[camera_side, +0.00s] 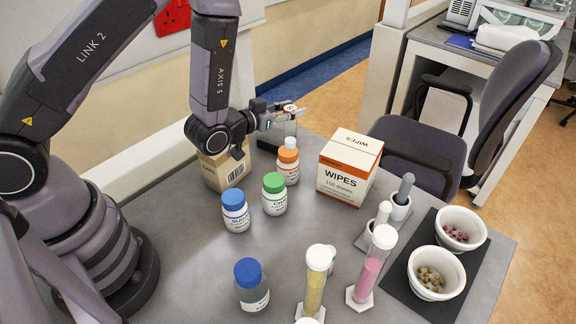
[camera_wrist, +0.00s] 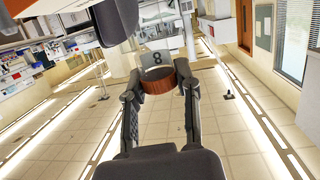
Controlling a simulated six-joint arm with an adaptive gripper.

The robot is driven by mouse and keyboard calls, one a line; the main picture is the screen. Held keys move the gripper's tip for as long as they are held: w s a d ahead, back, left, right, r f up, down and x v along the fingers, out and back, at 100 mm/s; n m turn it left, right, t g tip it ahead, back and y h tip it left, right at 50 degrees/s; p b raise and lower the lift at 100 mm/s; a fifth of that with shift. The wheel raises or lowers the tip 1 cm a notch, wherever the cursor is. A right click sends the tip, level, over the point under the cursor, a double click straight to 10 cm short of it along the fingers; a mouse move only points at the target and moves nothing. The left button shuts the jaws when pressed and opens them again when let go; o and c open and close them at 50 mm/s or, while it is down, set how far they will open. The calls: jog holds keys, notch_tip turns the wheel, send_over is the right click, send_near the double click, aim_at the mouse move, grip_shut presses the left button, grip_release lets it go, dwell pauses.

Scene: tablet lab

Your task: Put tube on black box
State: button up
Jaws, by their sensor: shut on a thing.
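My gripper (camera_side: 288,113) points to the right above the back of the table. It is shut on a small tube (camera_side: 290,107), which looks pale with an orange mark. In the wrist view the tube (camera_wrist: 157,80) shows as a brown-orange round body between both fingers, with a grey face marked "8" behind it. A dark box (camera_side: 266,145), seemingly the black box, stands below my gripper at the table's back edge. It is partly hidden by the bottles and my gripper. I cannot tell whether the tube touches it.
A cardboard box (camera_side: 222,172) stands left of the dark box, a wipes box (camera_side: 347,170) right of it. Blue-capped (camera_side: 236,211), green-capped (camera_side: 274,195) and orange-capped (camera_side: 287,168) bottles stand in front. Cylinders with yellow (camera_side: 314,292) and pink (camera_side: 369,278) contents stand nearer; bowls (camera_side: 436,273) are at right.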

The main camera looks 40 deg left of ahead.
jog(key=w+a, duration=0.4)
jog(key=a, duration=0.4)
jog(key=w+a, duration=0.5)
jog(key=a, duration=0.3)
jog(key=shift+m+h, duration=0.3)
jog(key=shift+m, duration=0.1)
jog(key=shift+w+a+f, duration=0.1)
jog(key=shift+f, duration=3.55)
jog(key=shift+f, duration=0.2)
jog(key=o, duration=0.8)
jog(key=shift+o, duration=0.2)
jog(key=shift+r, duration=0.1)
